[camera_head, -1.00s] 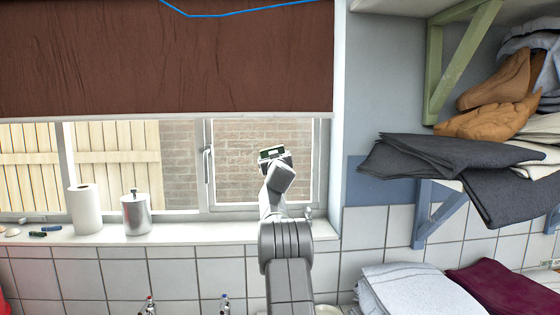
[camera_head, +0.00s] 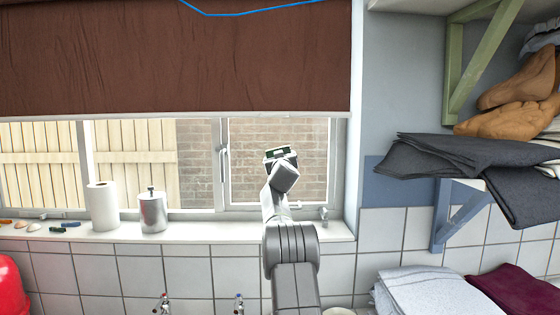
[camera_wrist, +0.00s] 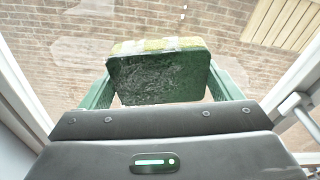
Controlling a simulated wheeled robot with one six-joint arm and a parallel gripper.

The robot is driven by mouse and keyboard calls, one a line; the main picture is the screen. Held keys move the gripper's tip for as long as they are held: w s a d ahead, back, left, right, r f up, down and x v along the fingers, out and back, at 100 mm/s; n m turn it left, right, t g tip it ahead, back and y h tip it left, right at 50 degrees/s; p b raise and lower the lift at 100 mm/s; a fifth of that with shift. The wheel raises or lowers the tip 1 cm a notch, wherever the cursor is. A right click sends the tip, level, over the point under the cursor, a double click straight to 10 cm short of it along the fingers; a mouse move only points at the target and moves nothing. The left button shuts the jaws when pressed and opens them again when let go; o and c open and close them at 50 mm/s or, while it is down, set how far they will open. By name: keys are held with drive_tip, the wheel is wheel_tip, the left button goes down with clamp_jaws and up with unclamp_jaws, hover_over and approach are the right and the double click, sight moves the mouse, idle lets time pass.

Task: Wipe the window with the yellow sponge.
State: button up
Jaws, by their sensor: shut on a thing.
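The window (camera_head: 305,190) is behind the sill, with its right pane in front of my gripper. My gripper (camera_head: 281,153) is raised before that pane. In the wrist view, my gripper (camera_wrist: 165,88) is shut on the sponge (camera_wrist: 158,78), its green fingers at the two sides. The sponge's dark green face is towards the camera, and a yellow strip shows along its far top edge. Pale, smeary patches show on the glass around it. I cannot tell whether the sponge touches the glass.
A brown blind (camera_head: 170,60) covers the window's upper part. A paper roll (camera_head: 102,207) and a metal canister (camera_head: 152,212) stand on the sill (camera_head: 220,232), left of my arm. Dark folded cloths (camera_head: 440,155) jut out at right. Two taps are below the sill.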

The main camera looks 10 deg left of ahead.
drive_tip(key=shift+r+b+v, duration=0.15)
drive_tip(key=shift+b+v, duration=1.25)
drive_tip(key=shift+v, duration=0.05)
drive_tip(key=shift+r+b+v, duration=0.2)
drive_tip(key=shift+b+v, duration=1.2)
drive_tip(key=shift+v, duration=0.05)
drive_tip(key=shift+a, duration=0.1)
drive_tip(key=shift+b+v, duration=1.25)
drive_tip(key=shift+v, duration=0.3)
